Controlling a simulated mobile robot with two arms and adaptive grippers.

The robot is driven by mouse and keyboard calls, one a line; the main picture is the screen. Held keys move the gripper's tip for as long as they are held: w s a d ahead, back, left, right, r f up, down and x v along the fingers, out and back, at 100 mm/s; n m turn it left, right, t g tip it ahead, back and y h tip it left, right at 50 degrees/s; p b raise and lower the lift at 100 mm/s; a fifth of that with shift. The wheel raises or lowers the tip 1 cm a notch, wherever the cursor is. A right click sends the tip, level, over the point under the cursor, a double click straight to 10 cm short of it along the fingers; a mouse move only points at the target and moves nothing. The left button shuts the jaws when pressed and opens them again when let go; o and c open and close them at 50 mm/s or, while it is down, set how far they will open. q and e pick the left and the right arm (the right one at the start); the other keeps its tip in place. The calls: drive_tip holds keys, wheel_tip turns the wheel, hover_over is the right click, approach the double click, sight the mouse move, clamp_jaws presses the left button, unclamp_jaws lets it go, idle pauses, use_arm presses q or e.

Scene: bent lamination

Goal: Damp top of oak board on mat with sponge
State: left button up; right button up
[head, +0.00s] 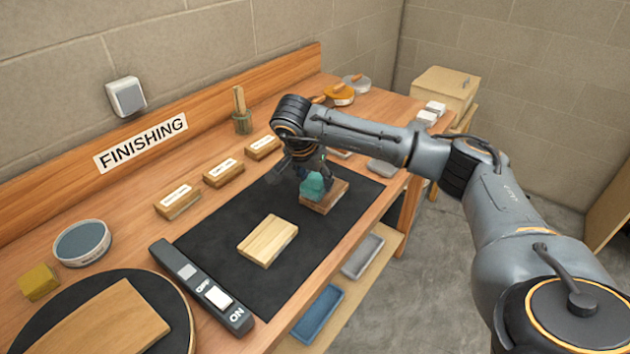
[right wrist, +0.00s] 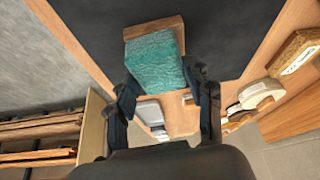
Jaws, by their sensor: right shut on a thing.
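My right gripper (head: 312,168) points down over the black mat (head: 215,239) and is shut on a teal sponge (head: 316,186). The sponge also fills the middle of the right wrist view (right wrist: 156,62), between the two fingers. Below it on the mat is a brown board (head: 330,199); its far end shows past the sponge in the right wrist view (right wrist: 154,28). The sponge is at or just over the board's top; contact cannot be told for sure. A paler board (head: 267,240) lies on the mat, nearer the front left. My left gripper is not in view.
Labelled wooden blocks (head: 223,172) stand in a row behind the mat. A switch strip (head: 199,286) lies along the mat's left edge. A round black disc (head: 165,290) carries another board. A blue-grey round tin (head: 82,242) stands behind it. Trays (head: 362,256) sit on a lower shelf.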

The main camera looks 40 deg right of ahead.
drive_tip(key=shift+d+r+p, duration=0.25)
drive_tip(key=shift+r+p, duration=0.25)
drive_tip(key=shift+r, duration=0.35)
wheel_tip(320, 180, up, 2)
drive_tip(key=shift+a+r+p, duration=0.15)
drive_tip(key=shift+r+p, duration=0.1)
drive_tip(key=shift+p, duration=0.5)
drive_tip(key=shift+r+p, duration=0.35)
drive_tip(key=shift+r, duration=0.15)
